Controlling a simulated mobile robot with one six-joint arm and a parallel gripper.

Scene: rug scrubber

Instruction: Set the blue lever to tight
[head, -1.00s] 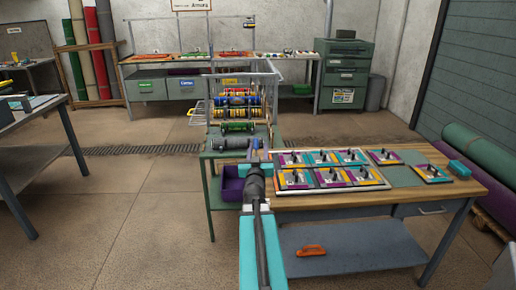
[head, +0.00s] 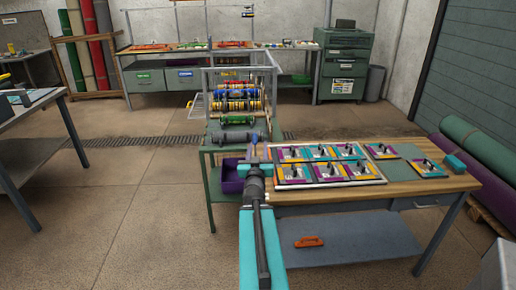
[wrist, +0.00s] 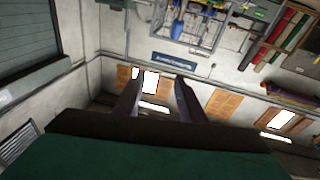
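A small blue knob on a grey stem, which looks like the blue lever (head: 254,138), stands in the head view at the front right of the roller rack, just beyond my gripper (head: 256,158). The lever's setting and any tight marking are too small to read. In the wrist view my gripper (wrist: 157,84) shows two dark fingers well apart, with nothing between them. A blue piece (wrist: 178,27) shows beyond the fingers there, apart from them; I cannot tell whether it is the lever.
The rack with colored rollers (head: 238,98) stands on a green bench. A purple bin (head: 231,178) sits below it. To the right, a wooden table (head: 440,186) carries several colored lever panels (head: 295,172). An orange tool (head: 309,241) lies on its lower shelf.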

